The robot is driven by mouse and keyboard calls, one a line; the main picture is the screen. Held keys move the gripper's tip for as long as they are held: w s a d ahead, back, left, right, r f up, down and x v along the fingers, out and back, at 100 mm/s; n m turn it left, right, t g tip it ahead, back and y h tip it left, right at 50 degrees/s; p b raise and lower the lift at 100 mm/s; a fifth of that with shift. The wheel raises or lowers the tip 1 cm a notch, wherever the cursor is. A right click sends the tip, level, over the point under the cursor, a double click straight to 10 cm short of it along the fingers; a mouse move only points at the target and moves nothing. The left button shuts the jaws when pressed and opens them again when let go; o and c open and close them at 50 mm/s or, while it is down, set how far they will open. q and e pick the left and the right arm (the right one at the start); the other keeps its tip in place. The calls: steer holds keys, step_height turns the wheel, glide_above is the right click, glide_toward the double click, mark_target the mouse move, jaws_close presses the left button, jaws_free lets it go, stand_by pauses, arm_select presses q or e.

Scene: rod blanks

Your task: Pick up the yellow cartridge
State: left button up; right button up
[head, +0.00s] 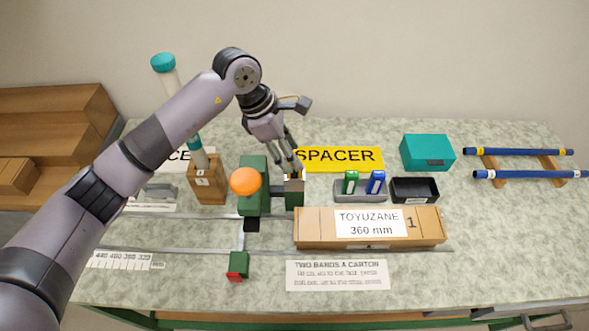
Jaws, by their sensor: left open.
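A small dark and yellowish patch shows at the fingertips. It may be the yellow cartridge, but the fingers partly hide it and I cannot be sure. A grey holder (360,197) to the right carries a green cartridge (350,182) and a blue cartridge (376,182), both upright. My right gripper is not in view.
A black tray (415,190) and a teal box (427,152) stand to the right. The labelled carton (428,226) lies in front of the holder. A yellow SPACER sign (345,159) is behind. Blue rods (530,174) rest on wooden supports. The front right of the table is clear.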

mark_target(295, 174)
arm_select(q)
steer(key=x, duration=0.1)
steer(key=p+x, duration=0.1)
steer(key=x, duration=0.1)
steer(key=shift+a+f+p, duration=0.2)
steer(key=shift+f+p, duration=0.1)
steer(key=shift+f, duration=0.05)
steer(key=shift+d+f, duration=0.1)
steer(key=shift+f, duration=0.3)
jaws_close()
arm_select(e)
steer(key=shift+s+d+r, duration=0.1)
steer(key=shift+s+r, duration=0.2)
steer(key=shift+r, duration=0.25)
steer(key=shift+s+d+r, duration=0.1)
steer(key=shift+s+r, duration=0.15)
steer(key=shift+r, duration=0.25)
